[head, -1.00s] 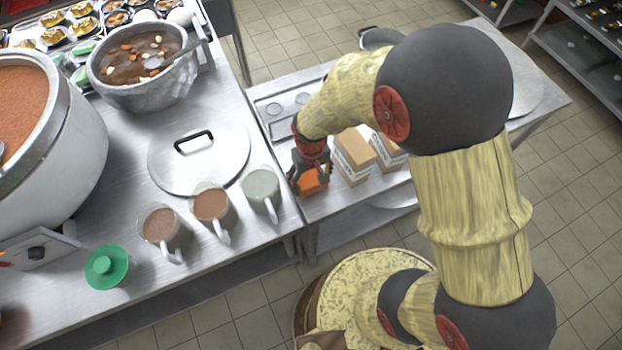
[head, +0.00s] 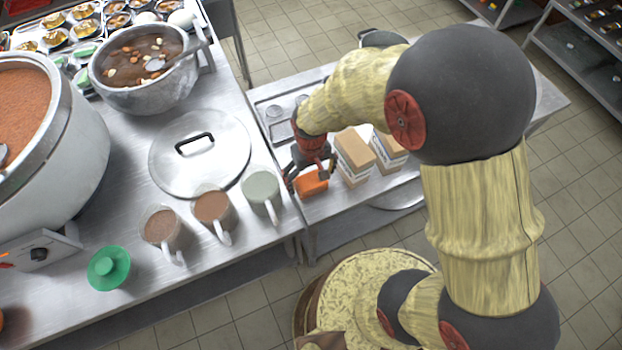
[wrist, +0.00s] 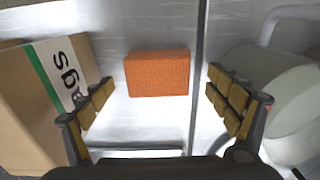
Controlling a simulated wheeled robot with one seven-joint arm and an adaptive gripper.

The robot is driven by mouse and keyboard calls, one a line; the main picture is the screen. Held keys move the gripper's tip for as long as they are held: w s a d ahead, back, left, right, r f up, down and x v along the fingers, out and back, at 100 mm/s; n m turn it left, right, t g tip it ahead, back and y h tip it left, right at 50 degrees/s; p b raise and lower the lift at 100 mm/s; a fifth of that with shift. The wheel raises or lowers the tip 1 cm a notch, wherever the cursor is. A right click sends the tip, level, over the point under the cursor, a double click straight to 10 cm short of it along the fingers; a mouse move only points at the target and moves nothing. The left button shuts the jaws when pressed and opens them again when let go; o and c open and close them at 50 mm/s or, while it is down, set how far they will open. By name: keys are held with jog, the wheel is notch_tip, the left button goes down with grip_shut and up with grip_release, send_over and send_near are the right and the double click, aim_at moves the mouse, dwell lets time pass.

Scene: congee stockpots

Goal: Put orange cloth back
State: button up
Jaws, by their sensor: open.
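The orange cloth (head: 312,182), a small folded block, lies on the lower metal side table next to the main counter. It also shows in the wrist view (wrist: 157,73), lying flat between and beyond my fingers. My gripper (head: 308,180) is above it in the head view, and its fingers partly hide it there. In the wrist view my gripper (wrist: 160,108) is open, with its two fingers apart and nothing between the pads. The cloth is close to the seam between the side table and the counter.
Cardboard boxes (head: 354,157) stand just right of the cloth. The side table's front left is clear.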

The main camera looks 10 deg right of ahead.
notch_tip(320, 180, up, 9)
jog(key=p, duration=0.2)
notch_tip(320, 180, up, 16)
jog(key=m+t, duration=0.2)
jog(key=t, duration=0.1)
send_over(311, 181)
jog(key=s+d, duration=0.3)
jog(key=d, duration=0.4)
jog(key=s+d+r+m+t, duration=0.1)
jog(key=s+d+r+t, duration=0.1)
jog(key=s+d+r, duration=0.3)
jog(key=s+r, duration=0.3)
jog(key=s, duration=0.1)
jog(key=shift+r+t, duration=0.25)
jog(key=shift+t, duration=0.05)
jog(key=shift+s, duration=0.1)
jog(key=shift+c, duration=1.1)
